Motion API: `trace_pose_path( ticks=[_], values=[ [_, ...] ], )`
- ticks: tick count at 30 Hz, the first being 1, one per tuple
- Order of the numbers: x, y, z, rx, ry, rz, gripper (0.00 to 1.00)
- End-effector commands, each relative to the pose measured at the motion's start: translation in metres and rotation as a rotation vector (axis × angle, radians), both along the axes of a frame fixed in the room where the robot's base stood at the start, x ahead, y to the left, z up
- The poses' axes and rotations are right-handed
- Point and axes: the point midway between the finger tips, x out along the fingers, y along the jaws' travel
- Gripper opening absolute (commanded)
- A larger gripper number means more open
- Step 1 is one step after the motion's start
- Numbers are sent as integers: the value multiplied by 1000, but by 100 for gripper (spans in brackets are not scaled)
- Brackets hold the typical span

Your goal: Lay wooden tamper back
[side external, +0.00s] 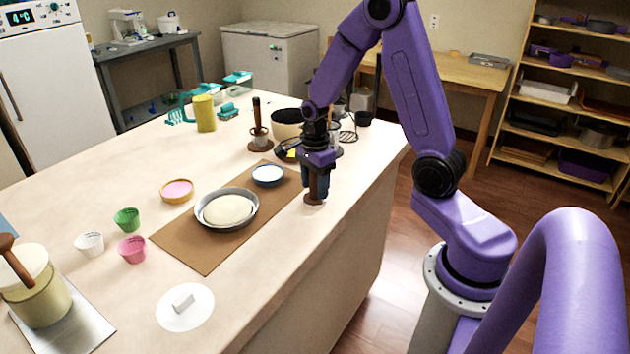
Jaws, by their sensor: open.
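My gripper (316,188) points straight down over the counter's right edge, just right of the brown mat. Its fingers are open around or right beside a small upright brown wooden piece with a round foot (314,199), which looks like the wooden tamper. The foot stands on the counter, and the fingers hide most of the upper part. Farther back, another upright dark wooden handle (257,112) rises from a piece with a round brown base (260,145). I cannot tell for certain which of the two is the tamper.
The brown mat (205,262) holds a pan of dough (227,210) and a small blue-rimmed dish (268,176). Coloured cups and a jar (38,295) are at left. Counter space right of the mat is clear.

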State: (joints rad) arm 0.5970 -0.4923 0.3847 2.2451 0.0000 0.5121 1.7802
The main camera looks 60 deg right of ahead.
Motion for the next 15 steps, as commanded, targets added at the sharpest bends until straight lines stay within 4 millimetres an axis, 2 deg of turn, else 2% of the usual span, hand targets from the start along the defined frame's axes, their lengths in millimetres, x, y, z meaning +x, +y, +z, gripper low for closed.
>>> trace_pose_path(
  ticks=[7, 15],
  values=[
    [0, -1, 2, -1, -2, -1, 55],
    [4, -5, 52, -1, -10, -2, 55]
  ],
)
